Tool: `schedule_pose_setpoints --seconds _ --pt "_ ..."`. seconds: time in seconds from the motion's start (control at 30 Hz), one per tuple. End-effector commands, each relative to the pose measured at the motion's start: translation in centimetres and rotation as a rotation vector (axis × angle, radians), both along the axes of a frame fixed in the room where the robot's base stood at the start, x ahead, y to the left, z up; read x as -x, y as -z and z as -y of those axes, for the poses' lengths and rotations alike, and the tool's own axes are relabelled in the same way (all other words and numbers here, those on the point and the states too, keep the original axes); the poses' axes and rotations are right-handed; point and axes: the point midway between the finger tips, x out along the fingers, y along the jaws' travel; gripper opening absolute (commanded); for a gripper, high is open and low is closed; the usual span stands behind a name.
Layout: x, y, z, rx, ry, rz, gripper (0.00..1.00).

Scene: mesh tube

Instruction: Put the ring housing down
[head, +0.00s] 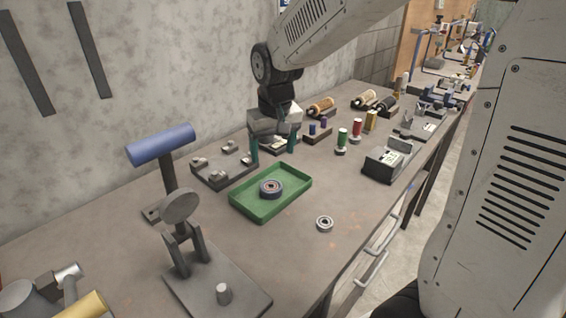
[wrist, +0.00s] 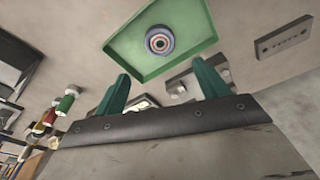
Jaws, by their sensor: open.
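The ring housing (head: 270,188) is a dark round ring with a lighter, reddish centre. It lies in a shallow green tray (head: 295,196) on the bench, and it also shows in the wrist view (wrist: 159,40) inside the tray (wrist: 200,50). My gripper (head: 273,148) is above the bench, just behind the tray in the head view. Its two green fingers are spread wide with nothing between them. In the wrist view the gripper (wrist: 163,85) is open and apart from the ring housing.
A small loose ring (head: 325,223) lies right of the tray. A grey fixture plate (head: 223,170) is at the left, near a press with a blue handle (head: 161,145). Coloured spools (head: 357,128) and a grey box (head: 387,161) stand to the right. Bare bench lies in front of the tray.

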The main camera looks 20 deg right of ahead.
Motion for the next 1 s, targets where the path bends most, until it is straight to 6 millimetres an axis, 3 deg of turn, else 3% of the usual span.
schedule_pose_setpoints --seconds 0.17,0.27,0.37,0.5,0.7,0.83,1.0 --pt "0.5 -0.6 0.1 0.0 0.0 0.002 0.74" --pt "2.3 -1.7 0.5 0.0 0.002 0.002 0.74" --pt "5.5 -3.4 1.0 0.001 0.003 0.002 0.74" --pt "11.2 -5.3 1.8 0.003 0.002 -0.006 0.74" --pt "19.0 -6.4 2.7 0.004 0.004 -0.016 0.74" --pt "23.0 -6.3 2.9 0.004 0.003 -0.024 0.74" --pt "25.9 -5.9 3.1 0.004 0.003 -0.031 0.74"
